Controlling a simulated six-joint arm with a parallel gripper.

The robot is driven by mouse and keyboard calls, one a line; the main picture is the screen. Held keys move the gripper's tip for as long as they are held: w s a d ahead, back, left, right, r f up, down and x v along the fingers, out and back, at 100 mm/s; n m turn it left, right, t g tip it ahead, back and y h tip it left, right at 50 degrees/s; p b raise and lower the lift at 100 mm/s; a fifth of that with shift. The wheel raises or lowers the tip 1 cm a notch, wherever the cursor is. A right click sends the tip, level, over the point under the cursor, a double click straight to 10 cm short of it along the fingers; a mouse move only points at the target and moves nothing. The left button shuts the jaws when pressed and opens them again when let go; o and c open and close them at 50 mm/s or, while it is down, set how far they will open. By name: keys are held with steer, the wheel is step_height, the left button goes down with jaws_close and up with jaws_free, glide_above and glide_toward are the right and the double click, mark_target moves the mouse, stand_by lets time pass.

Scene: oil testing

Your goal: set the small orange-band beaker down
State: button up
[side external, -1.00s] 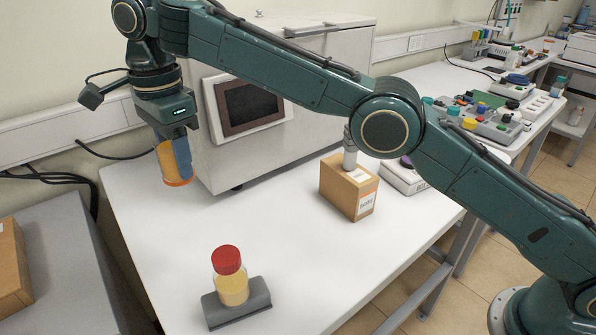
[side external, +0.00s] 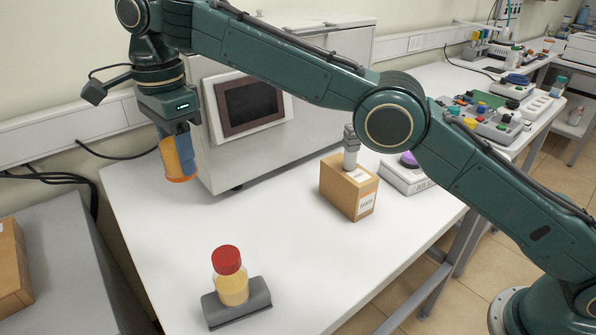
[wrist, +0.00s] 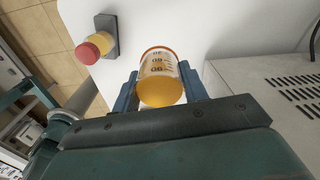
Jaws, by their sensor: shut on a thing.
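The small orange-band beaker (side external: 178,165) is in my gripper (side external: 185,155), near the left end of the white table. It holds amber liquid and looks slightly tilted in the side view. The bluish fingers of my gripper are shut on its sides. In the wrist view the beaker (wrist: 159,78) sits between the two fingers (wrist: 160,88), its graduation marks showing. It appears to be above the table top (side external: 150,225); the exact gap beneath it is hard to judge.
A red-capped bottle (side external: 230,275) stands in a grey holder (side external: 238,307) at the table's front. A large grey machine with a screen (side external: 250,104) stands behind. A cardboard box (side external: 349,188) and a white device with a purple top (side external: 407,173) are to the right. The table's middle is clear.

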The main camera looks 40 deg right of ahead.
steer(key=shift+d+r, duration=0.35)
steer(key=shift+d, duration=0.2)
steer(key=s+d+n, duration=0.2)
steer(key=s+d, duration=1.4)
steer(key=d, duration=0.4)
steer(key=shift+d+f, duration=0.2)
steer(key=shift+f, duration=0.15)
steer(key=shift+f, duration=0.1)
step_height(320, 180, down, 20)
steer(key=shift+r, duration=0.1)
stand_by(0.4)
